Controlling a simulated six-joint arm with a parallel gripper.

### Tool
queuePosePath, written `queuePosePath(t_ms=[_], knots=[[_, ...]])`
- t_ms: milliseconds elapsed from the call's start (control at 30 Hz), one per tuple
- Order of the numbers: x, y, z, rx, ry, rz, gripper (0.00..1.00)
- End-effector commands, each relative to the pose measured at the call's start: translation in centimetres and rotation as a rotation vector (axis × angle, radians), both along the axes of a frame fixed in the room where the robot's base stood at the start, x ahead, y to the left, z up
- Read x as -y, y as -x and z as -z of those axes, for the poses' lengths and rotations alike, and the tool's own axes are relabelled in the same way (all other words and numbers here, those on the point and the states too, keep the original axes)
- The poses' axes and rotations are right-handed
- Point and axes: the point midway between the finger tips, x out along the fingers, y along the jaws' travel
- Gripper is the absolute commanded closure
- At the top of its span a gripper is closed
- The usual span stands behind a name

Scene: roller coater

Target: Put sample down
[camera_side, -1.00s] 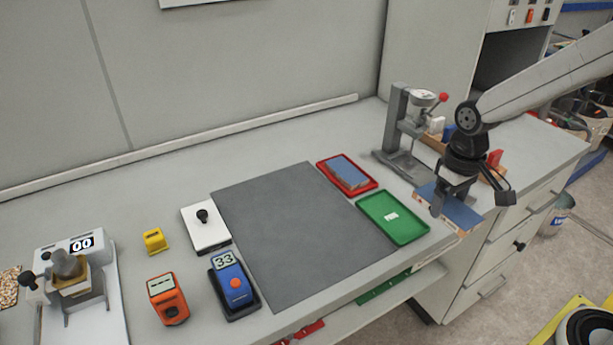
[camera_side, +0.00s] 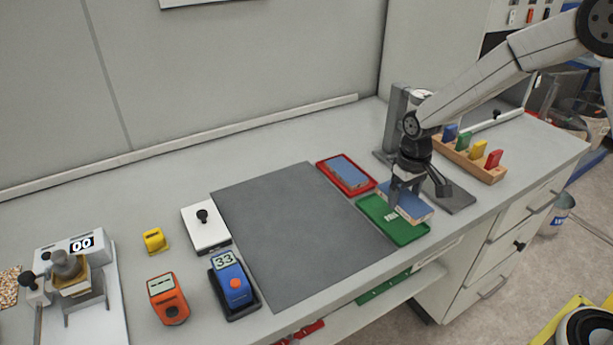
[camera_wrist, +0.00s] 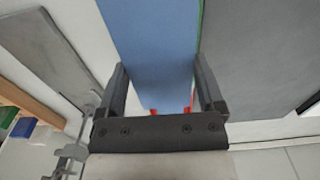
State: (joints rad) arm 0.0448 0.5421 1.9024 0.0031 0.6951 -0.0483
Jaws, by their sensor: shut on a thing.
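My gripper (camera_side: 405,190) is shut on a blue-topped sample panel (camera_side: 412,207) with a pale brown edge. The panel is over the right part of the green tray (camera_side: 376,214); I cannot tell whether it touches the tray. In the wrist view the blue sample (camera_wrist: 150,45) lies between the two fingers (camera_wrist: 166,92), with a thin strip of the green tray (camera_wrist: 200,22) along its right side. The red tray (camera_side: 322,166) behind holds more blue-topped panels (camera_side: 350,171).
A grey mat (camera_side: 290,235) lies left of the trays. A gauge stand (camera_side: 396,115) is close behind my gripper. A wooden rack (camera_side: 462,160) with coloured blocks stands to the right. Orange (camera_side: 167,298) and blue (camera_side: 233,286) devices stand at the left front.

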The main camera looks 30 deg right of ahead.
Motion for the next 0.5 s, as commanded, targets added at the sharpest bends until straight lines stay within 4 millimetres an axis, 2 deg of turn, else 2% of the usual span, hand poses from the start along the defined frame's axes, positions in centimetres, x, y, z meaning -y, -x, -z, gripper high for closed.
queuePosePath(t_ms=[200,500], knots=[[0.0,-1.5,1.9,0.0,0.0,0.0,0.74],[0.1,-2.0,2.3,0.001,0.0,0.0,0.74]])
